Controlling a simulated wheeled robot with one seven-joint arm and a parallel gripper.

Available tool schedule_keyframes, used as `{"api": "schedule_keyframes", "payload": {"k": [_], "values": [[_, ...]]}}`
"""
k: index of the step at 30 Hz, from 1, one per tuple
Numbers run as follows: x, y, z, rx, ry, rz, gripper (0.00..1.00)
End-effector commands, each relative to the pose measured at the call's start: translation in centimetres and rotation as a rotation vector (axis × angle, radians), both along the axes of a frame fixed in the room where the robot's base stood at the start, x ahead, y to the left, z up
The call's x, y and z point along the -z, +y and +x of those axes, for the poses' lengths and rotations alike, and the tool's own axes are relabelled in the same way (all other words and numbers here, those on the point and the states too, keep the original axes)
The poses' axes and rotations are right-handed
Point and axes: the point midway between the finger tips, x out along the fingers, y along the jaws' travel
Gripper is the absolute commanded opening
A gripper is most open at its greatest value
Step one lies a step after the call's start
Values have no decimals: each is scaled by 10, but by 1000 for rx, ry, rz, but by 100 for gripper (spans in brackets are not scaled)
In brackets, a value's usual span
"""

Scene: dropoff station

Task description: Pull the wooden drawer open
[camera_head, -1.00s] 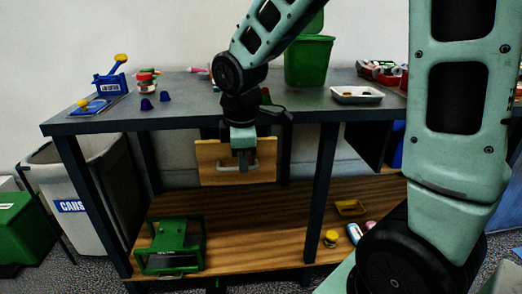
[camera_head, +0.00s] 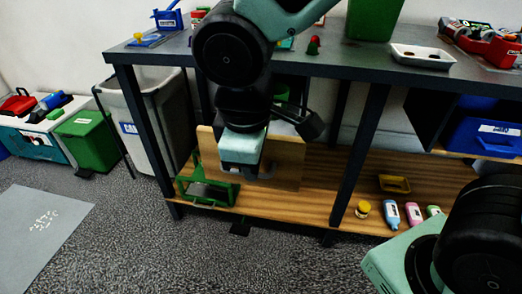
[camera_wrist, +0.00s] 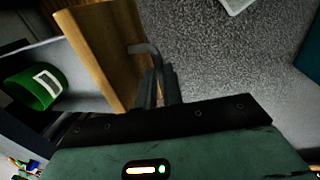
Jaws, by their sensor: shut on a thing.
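The wooden drawer front (camera_head: 283,160) hangs below the dark table top and stands out in front of it. In the wrist view the drawer front (camera_wrist: 98,45) is seen from above, with the grey inside of the drawer (camera_wrist: 75,75) showing behind it. A grey bar handle (camera_wrist: 148,49) is fixed to the front's outer face. My gripper (camera_wrist: 160,84) is shut on the handle. In the head view my gripper (camera_head: 250,172) is in front of the drawer front and hides part of it and of the handle.
A green can (camera_wrist: 34,88) with a white label lies in the drawer. A grey bin (camera_head: 157,120) stands at left.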

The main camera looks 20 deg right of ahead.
Motion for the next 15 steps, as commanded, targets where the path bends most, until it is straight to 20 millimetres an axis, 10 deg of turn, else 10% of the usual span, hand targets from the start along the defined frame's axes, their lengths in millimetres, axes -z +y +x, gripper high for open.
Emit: {"api": "schedule_keyframes", "payload": {"k": [11,13,15], "values": [[0,1,-1,0,2,-1,0],[0,1,-1,0,2,-1,25],[0,1,-1,0,2,-1,31]]}}
